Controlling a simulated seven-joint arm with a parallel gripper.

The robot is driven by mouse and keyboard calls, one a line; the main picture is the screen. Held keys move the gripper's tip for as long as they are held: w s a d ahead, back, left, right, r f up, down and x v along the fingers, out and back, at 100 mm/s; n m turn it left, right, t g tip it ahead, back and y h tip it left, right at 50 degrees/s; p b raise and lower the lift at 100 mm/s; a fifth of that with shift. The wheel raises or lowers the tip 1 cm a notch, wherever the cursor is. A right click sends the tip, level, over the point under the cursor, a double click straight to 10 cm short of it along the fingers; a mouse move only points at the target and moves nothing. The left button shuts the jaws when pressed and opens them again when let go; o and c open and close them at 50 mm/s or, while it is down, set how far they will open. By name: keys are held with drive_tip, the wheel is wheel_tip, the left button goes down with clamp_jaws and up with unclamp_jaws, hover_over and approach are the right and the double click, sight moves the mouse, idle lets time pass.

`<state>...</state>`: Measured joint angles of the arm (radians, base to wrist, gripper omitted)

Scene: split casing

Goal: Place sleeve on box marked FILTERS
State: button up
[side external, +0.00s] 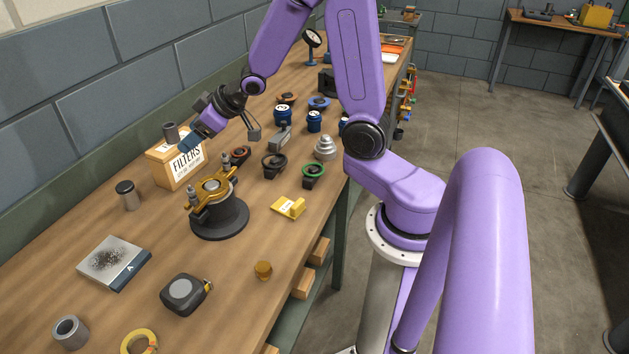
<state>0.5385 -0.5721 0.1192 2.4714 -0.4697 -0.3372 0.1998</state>
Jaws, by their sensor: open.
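The cardboard box marked FILTERS (165,170) stands on the bench near the wall, its label facing the camera. A short grey cylinder (171,131), which looks like the sleeve, stands upright on top of the box, towards the back. My gripper (188,143) is open, just right of the cylinder and close over the box top. The dark fingers partly hide the box's upper right corner. I cannot tell whether a finger touches the cylinder or the box. Another grey hollow sleeve (70,331) stands at the bench's near left.
A round dark fixture with a yellow clamp (218,212) stands right of the box. A metal canister (127,194) is to its left. Several blue-topped parts (313,121) stand farther back.

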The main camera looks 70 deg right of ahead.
drive_tip(key=s+a+n+g, duration=0.1)
drive_tip(key=s+a, duration=0.1)
drive_tip(key=s, duration=0.1)
drive_tip(key=s+a+n+g, duration=0.1)
drive_tip(key=s+a, duration=0.2)
drive_tip(key=shift+s+a+f, duration=0.1)
drive_tip(key=shift+a+f, duration=0.05)
drive_tip(key=shift+a, duration=0.05)
drive_tip(key=s+a+r+n+g+h, duration=0.1)
drive_tip(key=s+n+g, duration=0.5)
drive_tip(key=s, duration=2)
drive_tip(key=shift+a+r+n+g+h, duration=0.15)
drive_tip(key=shift+a+n+g+h, duration=0.2)
drive_tip(key=shift+a+g, duration=0.4)
